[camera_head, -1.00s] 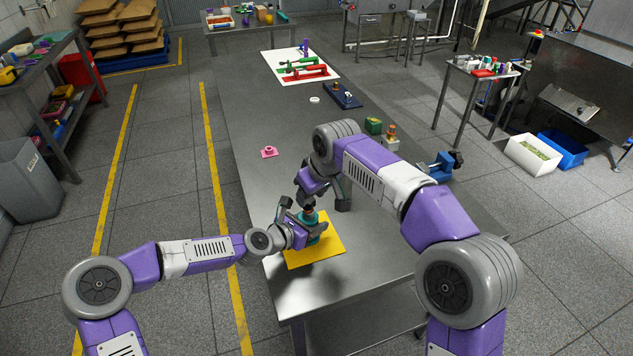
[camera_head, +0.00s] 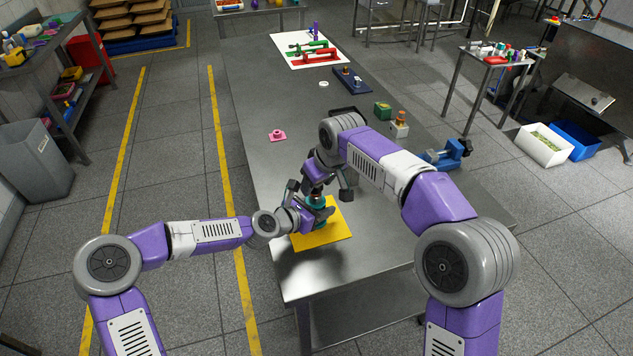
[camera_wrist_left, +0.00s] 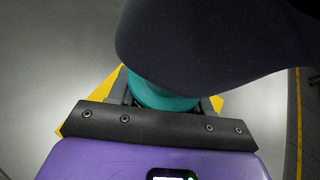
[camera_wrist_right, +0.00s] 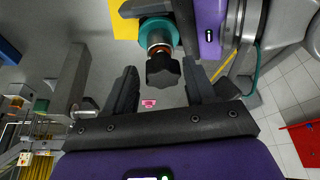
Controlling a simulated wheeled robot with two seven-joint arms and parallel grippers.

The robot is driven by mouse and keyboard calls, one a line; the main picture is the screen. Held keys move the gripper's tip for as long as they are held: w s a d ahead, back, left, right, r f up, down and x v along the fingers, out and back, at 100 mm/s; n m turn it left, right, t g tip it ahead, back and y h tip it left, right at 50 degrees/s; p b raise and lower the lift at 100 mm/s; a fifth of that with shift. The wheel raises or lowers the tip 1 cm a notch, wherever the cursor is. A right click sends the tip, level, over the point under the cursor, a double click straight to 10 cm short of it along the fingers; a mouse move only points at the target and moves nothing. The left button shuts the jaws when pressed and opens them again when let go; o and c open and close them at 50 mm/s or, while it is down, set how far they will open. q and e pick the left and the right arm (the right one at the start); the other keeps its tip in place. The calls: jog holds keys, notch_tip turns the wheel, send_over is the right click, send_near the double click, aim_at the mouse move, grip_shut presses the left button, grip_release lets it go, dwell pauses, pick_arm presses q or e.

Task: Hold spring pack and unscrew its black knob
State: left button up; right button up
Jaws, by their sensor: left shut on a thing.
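The spring pack (camera_head: 316,202) is a teal body standing on a yellow mat (camera_head: 322,236). My left gripper (camera_head: 318,212) is shut on the teal body from the left side. The teal rim (camera_wrist_left: 160,95) shows beyond the jaws in the left wrist view, where a large dark shape hides its upper part. The black lobed knob (camera_wrist_right: 163,70) sits at the pack's end, with a copper-coloured ring behind it. My right gripper (camera_wrist_right: 162,80) is open, its fingers on either side of the knob with visible gaps. In the head view the right gripper (camera_head: 318,190) hangs over the pack.
A pink part (camera_head: 277,135) lies left on the metal table (camera_head: 265,190). A blue vise-like device (camera_head: 447,154), a green block (camera_head: 383,110) and a white block with a copper top (camera_head: 400,128) stand right. A white mat (camera_head: 303,52) with coloured parts lies far back.

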jog(key=shift+o, duration=0.3)
jog(key=shift+s+a, duration=0.2)
jog(key=shift+a, duration=0.15)
jog(key=shift+r, duration=2.65)
pick_arm(q)
jog(key=o, duration=1.2)
pick_arm(e)
jog(key=shift+w+d+f, duration=0.1)
jog(key=shift+d+f, duration=0.05)
pick_arm(q)
jog(key=shift+s+r, duration=0.1)
